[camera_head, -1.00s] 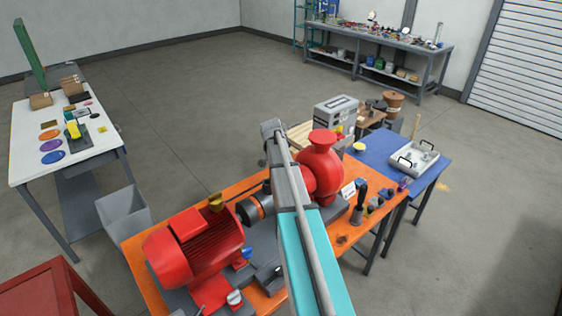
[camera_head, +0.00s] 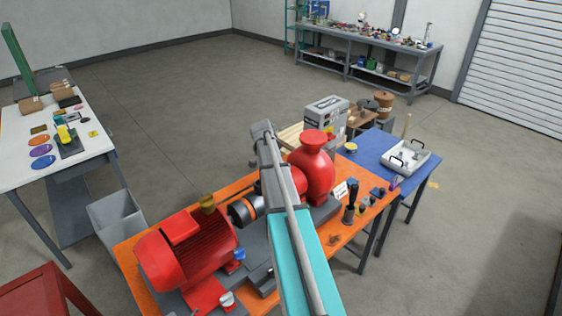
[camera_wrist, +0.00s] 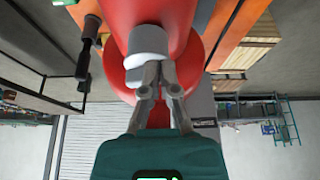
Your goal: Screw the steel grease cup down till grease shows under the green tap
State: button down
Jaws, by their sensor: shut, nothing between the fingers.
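A grey cylinder with a pale band (camera_wrist: 148,42), which looks like the steel grease cup, sits against the red pump body in the wrist view. My gripper (camera_wrist: 151,74) has its fingertips together, close to the pale band. I cannot tell whether they touch it. Nothing shows held between them. In the head view, the red pump (camera_head: 314,168) stands on the orange bench, partly behind my arm. My gripper and the grey cylinder are hidden there. I cannot make out a green tap or any grease in either view.
A blue table (camera_head: 372,148) holds a tray (camera_head: 405,158). A grey bin (camera_head: 117,220) stands left.

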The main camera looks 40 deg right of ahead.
dwell(0.6)
jog(key=shift+s+a, duration=0.35)
jog(key=shift+a, duration=0.4)
jog(key=shift+s+a, duration=0.2)
jog(key=shift+a, duration=0.35)
jog(key=shift+s+a, duration=0.2)
jog(key=shift+a, duration=0.3)
jog(key=p+v, duration=0.9)
jog(key=v, duration=0.1)
jog(key=shift+s, duration=0.4)
